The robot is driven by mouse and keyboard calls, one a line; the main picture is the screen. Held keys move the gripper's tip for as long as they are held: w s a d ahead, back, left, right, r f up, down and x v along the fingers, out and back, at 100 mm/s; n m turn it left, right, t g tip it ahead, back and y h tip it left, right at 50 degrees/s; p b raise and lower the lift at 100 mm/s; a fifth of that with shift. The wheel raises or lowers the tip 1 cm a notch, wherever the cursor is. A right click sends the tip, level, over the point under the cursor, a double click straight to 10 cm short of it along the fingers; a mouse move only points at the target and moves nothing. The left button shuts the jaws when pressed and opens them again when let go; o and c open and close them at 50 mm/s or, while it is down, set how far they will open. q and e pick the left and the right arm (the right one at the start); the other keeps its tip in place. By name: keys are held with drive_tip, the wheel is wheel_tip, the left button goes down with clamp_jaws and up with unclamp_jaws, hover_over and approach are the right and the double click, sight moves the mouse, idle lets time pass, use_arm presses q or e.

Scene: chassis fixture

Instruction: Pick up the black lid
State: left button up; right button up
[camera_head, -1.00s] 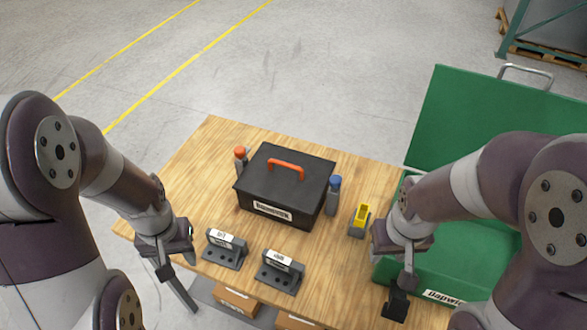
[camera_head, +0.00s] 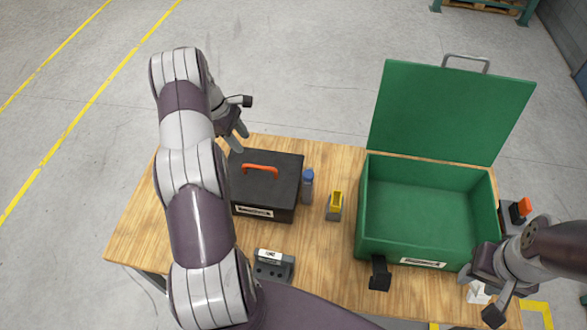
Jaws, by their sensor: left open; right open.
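The black lid (camera_head: 267,175), with an orange handle (camera_head: 260,170) on top, sits on a black toolbox (camera_head: 262,212) on the wooden table. The left part of the lid is hidden behind my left arm. My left gripper (camera_head: 243,117) is open and empty, beyond the back left corner of the lid and apart from it. My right gripper (camera_head: 482,298) is open at the lower right, by the front right corner of the green case, far from the lid.
The open green case (camera_head: 372,245) stands on the right, its raised green lid (camera_head: 450,110) behind it. A blue-topped bottle (camera_head: 308,187) stands beside the toolbox. A yellow item in a grey holder (camera_head: 335,206) and a grey block (camera_head: 272,267) are on the table (camera_head: 325,262).

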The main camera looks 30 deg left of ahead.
sight(259, 168)
use_arm(q)
drive_tip(key=shift+n, duration=0.5)
drive_tip(key=b+x, duration=0.2)
drive_tip(key=b, duration=0.1)
drive_tip(key=b+x, duration=0.3)
drive_tip(key=s+b+x, duration=0.1)
drive_tip(key=b+x, duration=0.1)
drive_tip(key=b, duration=0.1)
drive_tip(key=shift+d+f, duration=0.25)
drive_tip(key=shift+w+d+f+b, duration=0.15)
drive_tip(key=shift+b, duration=0.15)
drive_tip(key=shift+d+f+b, duration=0.2)
drive_tip(key=shift+f+b, duration=0.3)
drive_tip(key=shift+b, duration=0.1)
drive_tip(key=d+f+p, duration=0.1)
drive_tip(key=f, duration=0.1)
drive_tip(key=shift+d+f+p, duration=0.3)
drive_tip(key=shift+d+p, duration=0.05)
drive_tip(key=shift+w+f, duration=0.15)
drive_tip(key=shift+f, duration=0.15)
clamp_jaws()
